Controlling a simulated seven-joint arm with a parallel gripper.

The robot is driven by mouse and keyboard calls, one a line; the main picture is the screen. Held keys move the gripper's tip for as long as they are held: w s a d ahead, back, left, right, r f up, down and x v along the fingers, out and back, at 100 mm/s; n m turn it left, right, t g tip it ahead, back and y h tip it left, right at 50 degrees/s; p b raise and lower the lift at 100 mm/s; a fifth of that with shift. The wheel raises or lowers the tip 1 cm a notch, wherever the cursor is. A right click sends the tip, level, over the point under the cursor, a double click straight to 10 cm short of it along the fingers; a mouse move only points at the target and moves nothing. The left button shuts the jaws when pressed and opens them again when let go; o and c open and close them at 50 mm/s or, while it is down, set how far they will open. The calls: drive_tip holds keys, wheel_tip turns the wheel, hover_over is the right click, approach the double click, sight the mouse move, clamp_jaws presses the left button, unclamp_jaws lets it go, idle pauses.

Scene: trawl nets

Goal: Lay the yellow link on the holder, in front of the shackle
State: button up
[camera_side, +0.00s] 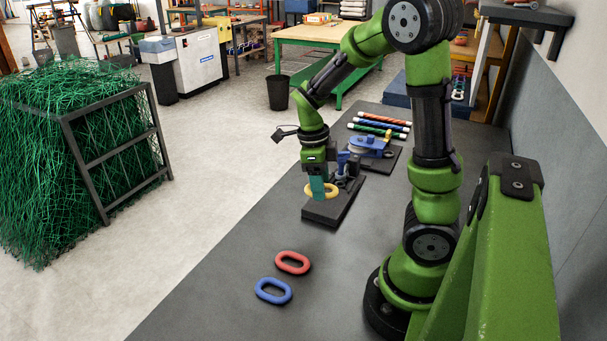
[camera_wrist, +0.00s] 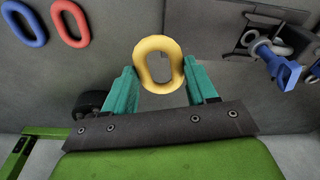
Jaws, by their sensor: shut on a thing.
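The yellow link (camera_side: 334,190) is a thick oval ring. My gripper (camera_side: 317,194) points down over the front part of the dark holder (camera_side: 326,213) and is shut on the link. In the wrist view the link (camera_wrist: 142,64) sits between the two teal fingers (camera_wrist: 160,84), its opening facing the camera. The shackle (camera_side: 343,162), with blue parts, stands at the rear of the holder, just behind my gripper. It also shows at the right of the wrist view (camera_wrist: 286,70). Whether the link touches the holder is unclear, since my fingers hide part of it.
A red link (camera_side: 292,262) and a blue link (camera_side: 273,291) lie on the dark bench towards the camera. Behind the holder are a blue device (camera_side: 372,146) on a second dark plate and several coloured rods (camera_side: 380,129). The bench left of the holder is clear.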

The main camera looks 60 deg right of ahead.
sight(327, 202)
drive_tip(key=d+n+t+h, duration=0.15)
drive_tip(key=d+n, duration=0.45)
drive_tip(key=n, duration=0.9)
drive_tip(key=shift+w+f, duration=0.15)
drive_tip(key=shift+f, duration=1.65)
drive_tip(key=shift+w+f, duration=0.1)
drive_tip(key=shift+f, duration=1.7)
drive_tip(key=shift+f, duration=0.15)
drive_tip(key=o, duration=1.2)
